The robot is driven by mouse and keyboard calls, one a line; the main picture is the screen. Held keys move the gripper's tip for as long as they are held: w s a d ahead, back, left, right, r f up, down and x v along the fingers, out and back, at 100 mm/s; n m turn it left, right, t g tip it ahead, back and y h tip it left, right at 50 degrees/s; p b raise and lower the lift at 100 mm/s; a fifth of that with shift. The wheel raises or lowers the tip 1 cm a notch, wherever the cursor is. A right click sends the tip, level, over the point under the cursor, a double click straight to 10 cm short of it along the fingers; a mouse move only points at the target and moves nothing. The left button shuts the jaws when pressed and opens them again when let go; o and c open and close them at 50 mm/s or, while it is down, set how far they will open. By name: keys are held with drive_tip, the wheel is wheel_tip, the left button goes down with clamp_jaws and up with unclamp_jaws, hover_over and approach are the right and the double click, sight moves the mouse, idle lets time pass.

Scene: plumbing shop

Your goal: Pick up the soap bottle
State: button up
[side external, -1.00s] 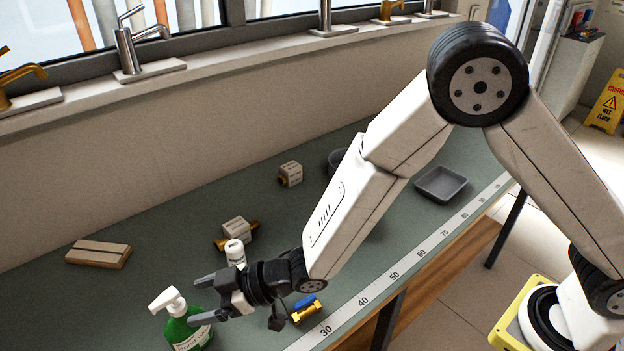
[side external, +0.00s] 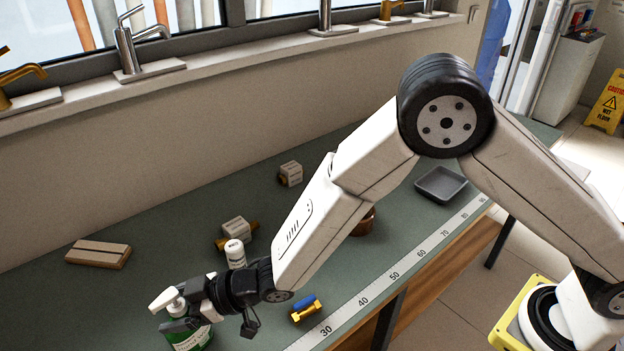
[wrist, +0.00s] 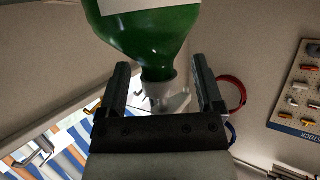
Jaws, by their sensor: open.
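The soap bottle (side external: 194,340) is green with a white pump top and a pale label, standing near the left front of the bench in the side view. My gripper (side external: 182,308) is open at the bottle's upper part. In the wrist view the bottle (wrist: 150,40) appears inverted, and its neck and white pump lie between the two fingers of my gripper (wrist: 160,66). Gaps show beside the neck, so the fingers are not closed on it. The gripper hides part of the bottle in the side view.
A wooden block (side external: 98,253) lies at the back left. A grey tray (side external: 441,184) and a brown pot (side external: 364,223) stand further right.

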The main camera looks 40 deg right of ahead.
drive_tip(key=shift+c, duration=0.2)
clamp_jaws()
idle(1.4)
